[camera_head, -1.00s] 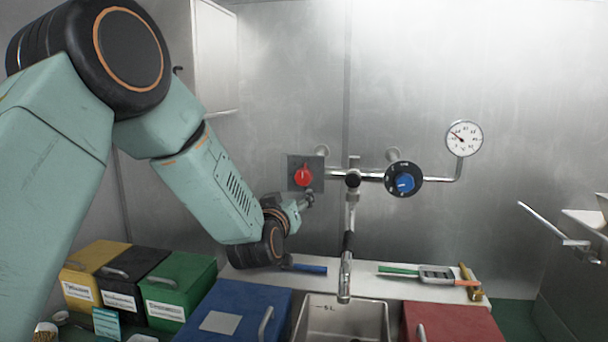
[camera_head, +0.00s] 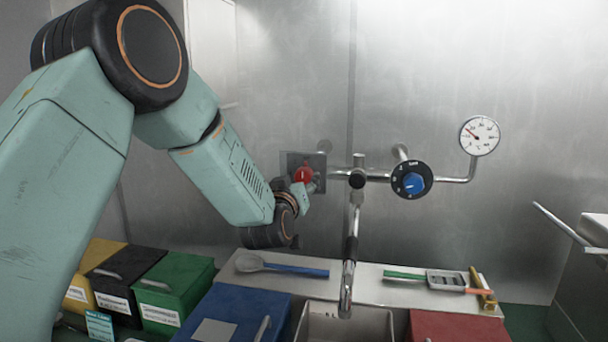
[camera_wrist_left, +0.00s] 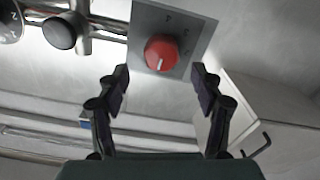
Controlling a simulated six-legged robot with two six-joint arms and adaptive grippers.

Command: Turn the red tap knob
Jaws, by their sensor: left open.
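The red tap knob (camera_head: 304,174) sits on a square grey plate (camera_head: 290,160) on the back wall, left of the faucet pipe. In the left wrist view the knob (camera_wrist_left: 161,53) shows a white pointer line, and its plate (camera_wrist_left: 147,19) carries several marks. My left gripper (camera_head: 311,184) is close to the knob from below and in front, partly covering it. In the left wrist view its two fingers (camera_wrist_left: 160,85) are spread apart, with the knob just beyond and between the tips. Nothing is between the fingers. My right gripper is not in view.
A blue knob (camera_head: 413,183) on a black dial and a gauge (camera_head: 480,136) are to the right. A faucet (camera_head: 350,250) hangs over the sink (camera_head: 345,320). A blue-handled spoon (camera_head: 290,268) lies on the ledge. Several coloured bins stand below my arm.

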